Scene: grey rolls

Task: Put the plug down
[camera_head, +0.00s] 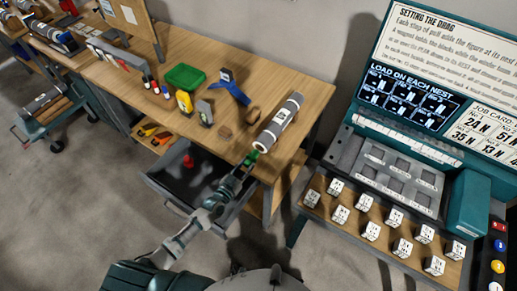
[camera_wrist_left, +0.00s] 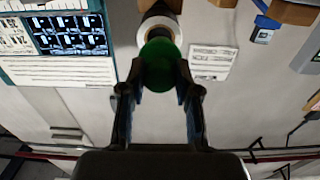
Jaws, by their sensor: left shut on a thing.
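My left gripper (camera_head: 246,164) reaches over the open drawer to the front edge of the wooden workbench. It is shut on a green plug (camera_head: 253,156). In the left wrist view the round green plug (camera_wrist_left: 160,64) sits between the two fingertips (camera_wrist_left: 160,88). A grey roll (camera_head: 280,120) lies on the bench, its near open end just beyond the plug. In the left wrist view the roll's pale end ring (camera_wrist_left: 146,30) shows behind the plug, which partly covers it. I cannot tell whether plug and roll touch. My right gripper is not in view.
The workbench (camera_head: 130,85) holds a green tray (camera_head: 185,78), several bottles and a blue stand (camera_head: 232,88). A red object (camera_head: 188,161) is in the open drawer (camera_head: 175,190). A teal console (camera_head: 470,205) with several white blocks stands at right.

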